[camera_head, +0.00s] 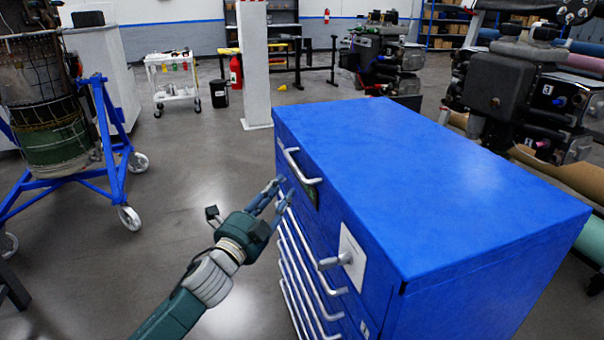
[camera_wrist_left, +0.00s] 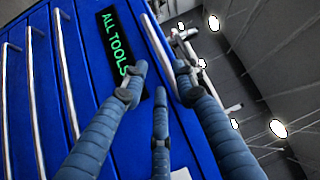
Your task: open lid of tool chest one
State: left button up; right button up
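The blue tool chest (camera_head: 430,180) fills the right half of the head view, and its lid is down. A pale bar handle (camera_head: 303,168) sits on the lid's front edge, and it also shows in the left wrist view (camera_wrist_left: 158,42). A dark "ALL TOOLS" label (camera_wrist_left: 114,42) is beside it. My left gripper (camera_head: 282,189) is at the chest's front, just below the handle. In the left wrist view its fingers (camera_wrist_left: 160,70) are spread apart, with the tips near the handle and label. Contact with the handle cannot be told. My right gripper is in neither view.
Several drawer handles (camera_head: 305,270) run down the chest's front, and a latch handle (camera_head: 336,261) on a pale plate sticks out nearer me. A blue wheeled stand (camera_head: 112,150) is at left. The floor (camera_head: 190,170) between is clear. Machinery (camera_head: 520,95) stands behind the chest.

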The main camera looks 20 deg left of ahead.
aim_at(296, 170)
pick_arm(q)
jog(key=p+x, duration=0.1)
jog(key=x, duration=0.8)
jog(key=shift+w+d+f, duration=0.1)
jog(key=shift+w, duration=0.3)
grip_shut()
